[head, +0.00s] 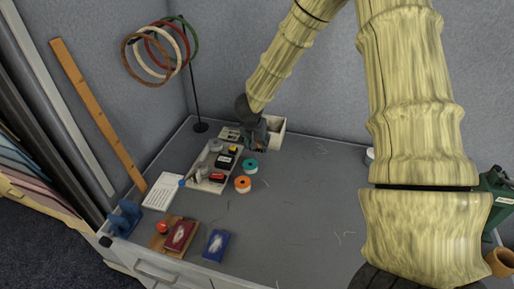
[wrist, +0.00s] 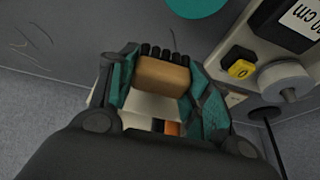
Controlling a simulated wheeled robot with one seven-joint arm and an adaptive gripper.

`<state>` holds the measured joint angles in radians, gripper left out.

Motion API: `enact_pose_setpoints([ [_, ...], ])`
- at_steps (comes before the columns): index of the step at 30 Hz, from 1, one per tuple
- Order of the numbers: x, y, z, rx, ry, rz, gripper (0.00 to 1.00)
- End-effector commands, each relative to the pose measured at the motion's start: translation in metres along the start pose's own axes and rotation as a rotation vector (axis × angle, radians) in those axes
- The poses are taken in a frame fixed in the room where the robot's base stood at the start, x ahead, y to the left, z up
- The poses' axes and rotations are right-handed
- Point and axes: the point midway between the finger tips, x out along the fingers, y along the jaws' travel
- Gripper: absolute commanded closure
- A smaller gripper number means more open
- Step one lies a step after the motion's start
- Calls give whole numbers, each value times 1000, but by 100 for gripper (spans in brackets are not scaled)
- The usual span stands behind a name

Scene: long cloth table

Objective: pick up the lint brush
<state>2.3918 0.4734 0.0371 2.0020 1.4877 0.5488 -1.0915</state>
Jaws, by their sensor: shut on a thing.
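My gripper (head: 258,140) is over the back of the table, beside the tray and in front of the white bin. In the wrist view its teal fingers (wrist: 158,82) are closed on a tan block with a row of black tufts along its far edge, which looks like the lint brush (wrist: 163,76). The brush lies crosswise between the fingertips. Its lower side is partly hidden by the gripper. In the head view the brush is too small and covered to make out clearly.
A tray (head: 196,185) of small items, one a black box (head: 225,162), lies left of my gripper. Teal (head: 250,166) and orange (head: 242,184) spools stand in front. A white bin (head: 278,134) is close behind. A ring stand (head: 201,127) rises back left. The table's middle is mostly clear.

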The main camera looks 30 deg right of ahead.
Motion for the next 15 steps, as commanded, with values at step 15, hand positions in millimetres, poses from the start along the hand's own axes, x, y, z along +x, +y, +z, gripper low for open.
enact_pose_setpoints([
  [15,-48,29,99,-5,-1,0,75],
])
